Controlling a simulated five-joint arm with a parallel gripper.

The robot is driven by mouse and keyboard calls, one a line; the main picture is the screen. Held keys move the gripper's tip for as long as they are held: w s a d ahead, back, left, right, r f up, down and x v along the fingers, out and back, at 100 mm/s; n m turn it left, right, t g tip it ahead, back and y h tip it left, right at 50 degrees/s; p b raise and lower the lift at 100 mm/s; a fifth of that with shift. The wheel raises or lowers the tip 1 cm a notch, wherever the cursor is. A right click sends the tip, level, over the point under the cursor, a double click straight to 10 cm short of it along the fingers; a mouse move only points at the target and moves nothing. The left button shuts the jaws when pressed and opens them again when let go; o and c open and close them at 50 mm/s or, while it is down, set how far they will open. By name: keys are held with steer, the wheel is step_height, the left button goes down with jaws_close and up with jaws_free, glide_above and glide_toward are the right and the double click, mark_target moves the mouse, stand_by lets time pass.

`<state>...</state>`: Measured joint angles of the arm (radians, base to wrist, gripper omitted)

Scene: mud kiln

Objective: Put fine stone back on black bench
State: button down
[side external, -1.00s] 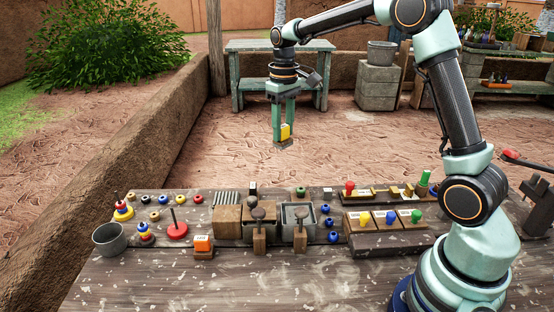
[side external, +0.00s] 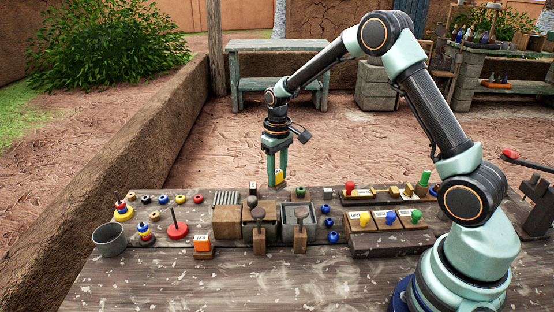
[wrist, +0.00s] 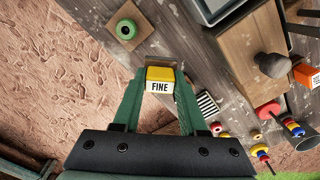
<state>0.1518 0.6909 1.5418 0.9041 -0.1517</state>
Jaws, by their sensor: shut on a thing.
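The fine stone (side external: 279,178) is a block with a yellow face; its FINE label reads clearly in the wrist view (wrist: 159,80). My gripper (side external: 275,181) is shut on it, with one green finger on each side. It hangs near the table's back edge, just left of the green ring. A small dark block with a pale top (side external: 252,188) stands left of the stone in the side view. I cannot tell whether this is the black bench. The stone and fingers hide part of the table in the wrist view.
A green ring (side external: 300,191) and a striped plate (side external: 227,198) lie near the back edge. Wooden boxes and a grey bin (side external: 296,216) with upright handles stand in front. Several coloured rings lie left, and labelled wooden blocks with coloured knobs (side external: 390,218) stand right.

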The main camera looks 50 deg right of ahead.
mark_target(277, 186)
steer(key=shift+f, duration=2.15)
steer(key=shift+f, duration=0.15)
steer(key=shift+c, duration=2.2)
jaws_free()
